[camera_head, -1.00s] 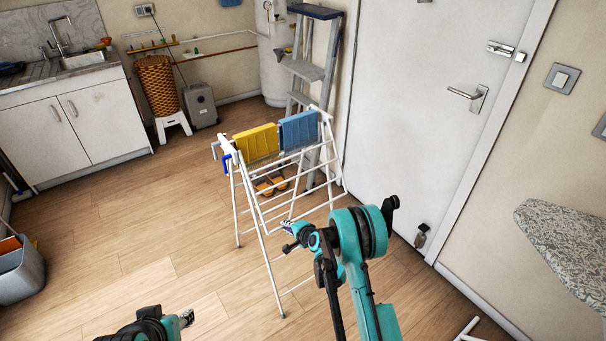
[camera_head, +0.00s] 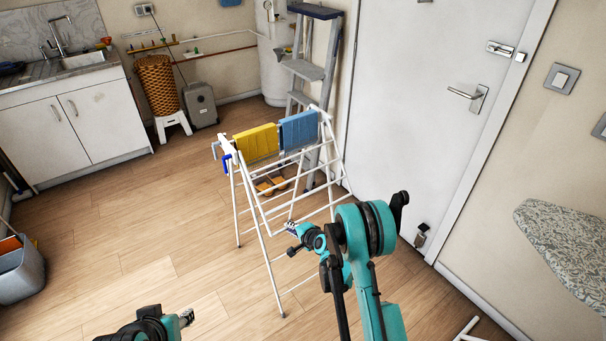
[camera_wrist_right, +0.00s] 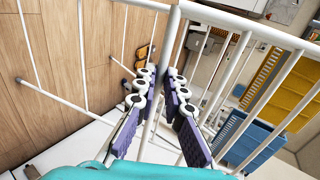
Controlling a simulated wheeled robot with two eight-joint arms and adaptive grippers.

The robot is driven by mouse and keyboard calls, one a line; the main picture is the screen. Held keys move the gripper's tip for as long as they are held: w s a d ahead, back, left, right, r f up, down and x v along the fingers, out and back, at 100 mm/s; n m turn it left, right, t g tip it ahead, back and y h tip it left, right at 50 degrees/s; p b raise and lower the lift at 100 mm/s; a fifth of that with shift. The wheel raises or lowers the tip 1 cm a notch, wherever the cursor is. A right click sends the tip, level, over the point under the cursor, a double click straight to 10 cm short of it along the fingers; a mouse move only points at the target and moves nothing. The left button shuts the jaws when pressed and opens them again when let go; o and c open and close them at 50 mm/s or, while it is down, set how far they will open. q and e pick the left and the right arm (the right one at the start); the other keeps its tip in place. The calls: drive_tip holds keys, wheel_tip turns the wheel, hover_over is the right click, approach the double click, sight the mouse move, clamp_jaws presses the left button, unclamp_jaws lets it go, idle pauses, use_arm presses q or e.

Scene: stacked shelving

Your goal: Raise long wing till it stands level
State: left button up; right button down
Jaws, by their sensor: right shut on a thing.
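The white drying rack (camera_head: 224,148) stands on the floor in the middle of the head view. Its long wing (camera_head: 249,190) slopes down from the rack's top on the side facing me, not level. White rods of the rack also fill the right wrist view. My right gripper (camera_head: 291,229) is at the wing's lower part; in the right wrist view its fingers (camera_wrist_right: 159,82) are closed on a white rod. The exact grip point is partly hidden. My left gripper (camera_head: 186,318) is low at the bottom edge, away from the rack; its jaws are unclear.
A yellow cloth (camera_head: 256,142) and a blue cloth (camera_head: 299,131) hang on the rack. A stepladder (camera_head: 304,70) stands close behind it, and a white door (camera_head: 430,110) is to the right. An ironing board (camera_head: 566,240) is at far right.

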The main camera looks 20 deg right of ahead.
drive_tip(key=shift+r+p+v, duration=0.15)
drive_tip(key=shift+p+v, duration=0.05)
drive_tip(key=shift+v, duration=1.15)
drive_tip(key=shift+r+p+v, duration=0.15)
drive_tip(key=shift+v, duration=1.15)
drive_tip(key=shift+w, duration=0.2)
drive_tip(key=shift+s+d+r, duration=0.2)
drive_tip(key=shift+s+r, duration=0.4)
drive_tip(key=shift+r, duration=0.1)
drive_tip(key=shift+s+d+r, duration=0.2)
drive_tip(key=shift+s+r, duration=0.4)
drive_tip(key=shift+r, duration=0.1)
drive_tip(key=shift+s+d+r, duration=0.2)
drive_tip(key=shift+s+r, duration=0.4)
drive_tip(key=shift+r, duration=0.1)
drive_tip(key=shift+s+d+r+p, duration=0.2)
drive_tip(key=shift+s+r+p, duration=0.25)
drive_tip(key=shift+r, duration=0.35)
drive_tip(key=shift+s+d+r+p, duration=0.15)
drive_tip(key=shift+s+r+p, duration=0.3)
drive_tip(key=shift+r, duration=0.35)
drive_tip(key=shift+s+d+r+p, duration=0.2)
drive_tip(key=shift+s+r+p, duration=0.1)
drive_tip(key=shift+s+r, duration=0.4)
drive_tip(key=shift+w+r, duration=0.1)
drive_tip(key=shift+w, duration=0.05)
